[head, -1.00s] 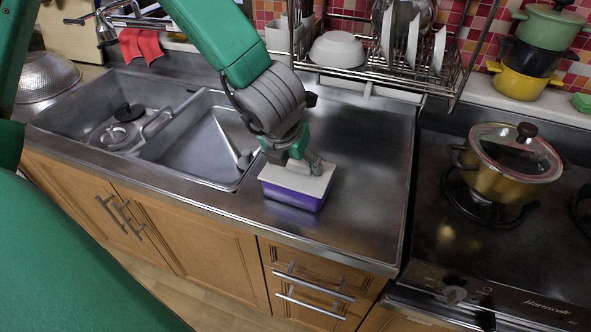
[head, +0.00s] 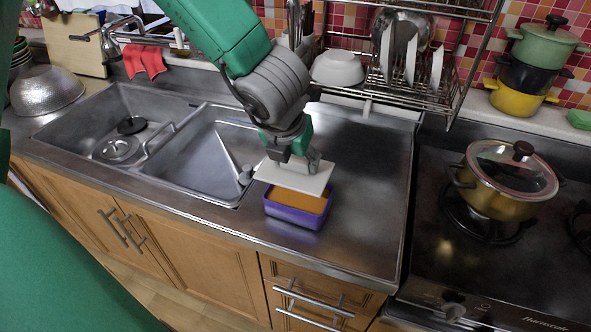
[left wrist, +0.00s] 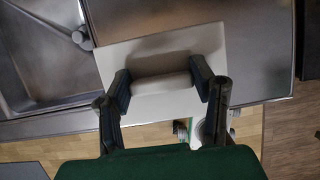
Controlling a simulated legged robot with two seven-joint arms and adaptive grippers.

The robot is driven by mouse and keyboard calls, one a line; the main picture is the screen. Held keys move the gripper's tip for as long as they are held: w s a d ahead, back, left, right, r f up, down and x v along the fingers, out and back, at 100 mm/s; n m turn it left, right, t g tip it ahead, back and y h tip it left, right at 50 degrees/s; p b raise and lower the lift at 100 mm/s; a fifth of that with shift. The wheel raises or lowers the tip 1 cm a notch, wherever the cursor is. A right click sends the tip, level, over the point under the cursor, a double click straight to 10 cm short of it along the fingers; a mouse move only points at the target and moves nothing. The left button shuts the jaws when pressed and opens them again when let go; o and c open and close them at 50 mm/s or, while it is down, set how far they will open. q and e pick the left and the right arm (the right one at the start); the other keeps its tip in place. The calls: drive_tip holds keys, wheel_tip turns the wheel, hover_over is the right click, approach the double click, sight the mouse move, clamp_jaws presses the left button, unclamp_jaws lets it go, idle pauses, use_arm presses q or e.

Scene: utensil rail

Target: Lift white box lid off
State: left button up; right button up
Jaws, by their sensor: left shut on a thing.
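The white lid (head: 311,181) is raised above the purple box (head: 291,214) and tilted slightly, with a gap between them in the head view. Orange contents (head: 300,200) show inside the box, which stands on the steel counter. My left gripper (head: 293,162) is over the lid and shut on its handle. In the left wrist view the two fingers (left wrist: 160,88) hold the lid's pale handle from both sides, and the white lid (left wrist: 210,40) lies behind it. The lid hides part of the box. My right gripper is not in view.
A double sink (head: 205,160) lies left of the box. A stove with a gold lidded pot (head: 495,190) is at the right. The counter (head: 370,180) right of the box is clear.

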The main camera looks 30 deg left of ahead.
sight(297, 160)
use_arm(q)
wheel_tip(297, 160, up, 13)
drive_tip(key=p, duration=0.3)
drive_tip(key=shift+d+f+p, duration=0.15)
drive_tip(key=shift+p, duration=0.2)
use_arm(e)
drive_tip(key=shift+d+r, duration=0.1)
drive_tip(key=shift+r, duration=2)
